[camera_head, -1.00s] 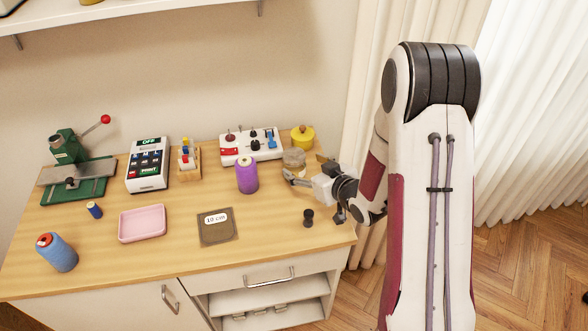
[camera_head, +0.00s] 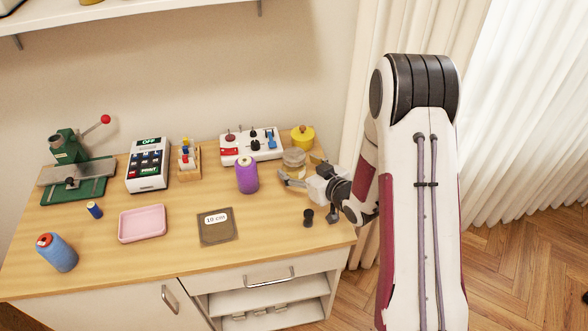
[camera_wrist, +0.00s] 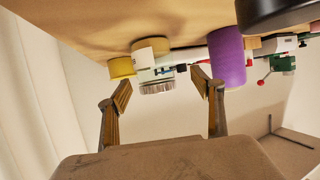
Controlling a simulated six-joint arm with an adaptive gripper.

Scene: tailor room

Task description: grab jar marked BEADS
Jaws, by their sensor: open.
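A small clear jar with a pale grey lid (camera_head: 294,157) stands at the back right of the table, in front of the yellow round item. In the wrist view, which is upside down, a jar with a ridged grey lid (camera_wrist: 157,88) shows between and beyond the fingertips. Its marking is not readable, so I cannot confirm that it says BEADS. My gripper (camera_head: 299,172) is open and empty, low over the table on the jar's near right side. Its spread fingers (camera_wrist: 160,80) have tan pads; no contact with the jar is visible.
A purple thread spool (camera_head: 247,176) stands left of the jar. A white switch panel (camera_head: 238,152) and a yellow round item (camera_head: 302,138) are behind. A black bobbin (camera_head: 308,218) stands nearer the front. A pink tray (camera_head: 142,224) and dark pad (camera_head: 216,233) lie left; bare wood separates them.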

